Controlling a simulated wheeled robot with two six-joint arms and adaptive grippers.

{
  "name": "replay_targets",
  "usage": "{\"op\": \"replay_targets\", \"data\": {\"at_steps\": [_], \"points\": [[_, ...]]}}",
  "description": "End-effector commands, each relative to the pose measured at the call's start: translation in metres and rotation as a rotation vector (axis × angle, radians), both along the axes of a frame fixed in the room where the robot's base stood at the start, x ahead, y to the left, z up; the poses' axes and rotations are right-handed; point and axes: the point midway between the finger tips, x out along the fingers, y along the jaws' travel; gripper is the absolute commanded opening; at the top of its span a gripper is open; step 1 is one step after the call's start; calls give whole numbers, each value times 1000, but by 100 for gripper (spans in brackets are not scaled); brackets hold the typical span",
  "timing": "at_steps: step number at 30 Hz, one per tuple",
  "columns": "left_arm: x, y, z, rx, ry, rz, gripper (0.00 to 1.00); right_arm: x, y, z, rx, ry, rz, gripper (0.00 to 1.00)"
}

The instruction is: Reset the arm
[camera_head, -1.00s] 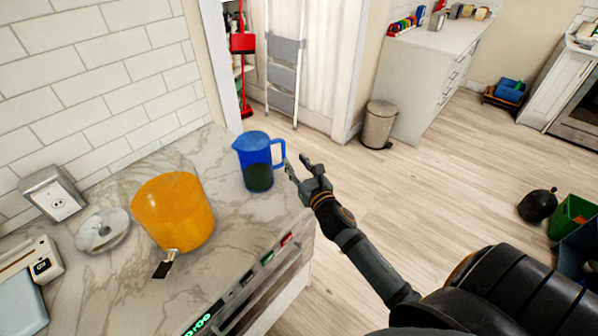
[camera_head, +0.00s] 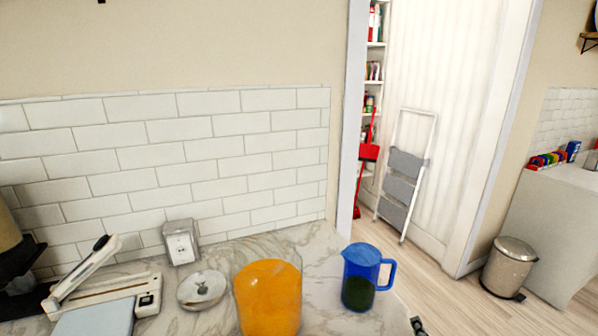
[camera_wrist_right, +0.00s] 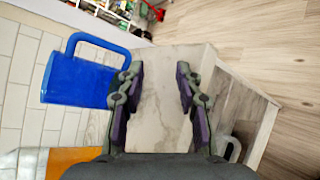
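My right gripper (camera_wrist_right: 160,80) is open and empty in the right wrist view, its two dark fingers apart over the pale counter. In the head view only a small dark part of it shows at the bottom edge, right of the blue pitcher (camera_head: 358,275). The pitcher stands upright on the marble counter (camera_head: 320,246), with dark green contents and its handle to the right. My left gripper is not in view.
An orange pot (camera_head: 268,298) stands left of the pitcher, with a small white dish (camera_head: 201,290) and a white slicer-like device (camera_head: 105,290) further left. A tiled wall (camera_head: 170,160) backs the counter. A bin (camera_head: 508,268) and a folding ladder (camera_head: 403,178) stand on the floor beyond.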

Motion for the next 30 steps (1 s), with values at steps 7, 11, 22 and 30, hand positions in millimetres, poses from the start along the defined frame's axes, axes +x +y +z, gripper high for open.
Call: {"op": "replay_targets", "data": {"at_steps": [7, 11, 22, 30], "points": [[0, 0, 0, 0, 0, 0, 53, -81, 19, -57, 874, 149, -584, 35], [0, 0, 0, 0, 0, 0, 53, -117, 35, -71, 1124, 198, -848, 35], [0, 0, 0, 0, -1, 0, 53, -167, 58, -135, 1397, 268, -1337, 35], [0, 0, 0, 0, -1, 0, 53, -169, 46, -255, 1372, 289, -1381, 35]]}}
